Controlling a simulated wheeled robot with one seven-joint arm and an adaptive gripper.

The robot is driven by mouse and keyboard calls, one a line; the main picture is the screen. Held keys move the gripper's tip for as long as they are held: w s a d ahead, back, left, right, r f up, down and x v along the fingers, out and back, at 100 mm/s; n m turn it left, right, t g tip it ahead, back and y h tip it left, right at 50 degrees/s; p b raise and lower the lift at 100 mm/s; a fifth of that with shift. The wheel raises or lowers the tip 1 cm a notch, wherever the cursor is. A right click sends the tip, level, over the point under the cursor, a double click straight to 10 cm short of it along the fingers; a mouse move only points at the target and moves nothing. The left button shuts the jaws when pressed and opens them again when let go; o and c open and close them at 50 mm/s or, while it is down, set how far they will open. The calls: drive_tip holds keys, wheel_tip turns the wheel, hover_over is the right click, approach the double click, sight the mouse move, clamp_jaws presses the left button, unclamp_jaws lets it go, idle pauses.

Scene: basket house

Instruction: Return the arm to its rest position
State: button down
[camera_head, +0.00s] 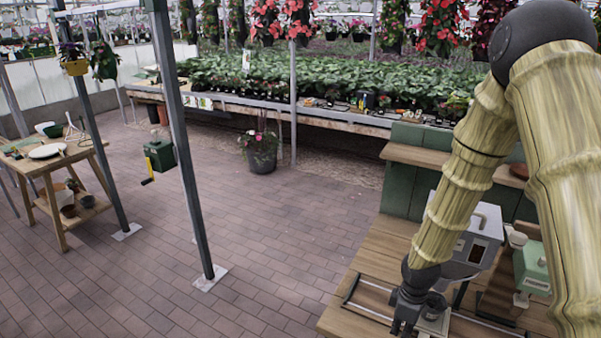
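My arm reaches in from the right side of the head view, bent at a dark elbow near the top right corner. Its forearm slopes down to the lower left. My dark gripper (403,326) hangs pointing down over the wooden counter (378,262) at the bottom of the picture. The fingertips are small and partly at the lower edge, so I cannot tell whether they are open or shut. No held object can be made out.
Close to my gripper stand a grey box-shaped machine (479,238) and a green and white device (533,268). A dark metal rail (362,308) lies on the counter. A post (186,160) stands left. The brick floor (262,235) between is mostly clear.

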drive_tip(key=s+a+f+m+b, duration=0.3)
drive_tip(key=s+f, duration=0.6)
drive_tip(key=s+a+f+m+b, duration=0.3)
drive_tip(key=s+f+m, duration=0.1)
drive_tip(key=s+f, duration=0.5)
drive_tip(key=s+a+f+m+b, duration=0.2)
drive_tip(key=s+f+m+b, duration=0.2)
drive_tip(key=s+f, duration=0.5)
drive_tip(key=shift+a+f, duration=0.4)
drive_tip(key=shift+f, duration=0.1)
drive_tip(key=shift+s, duration=0.1)
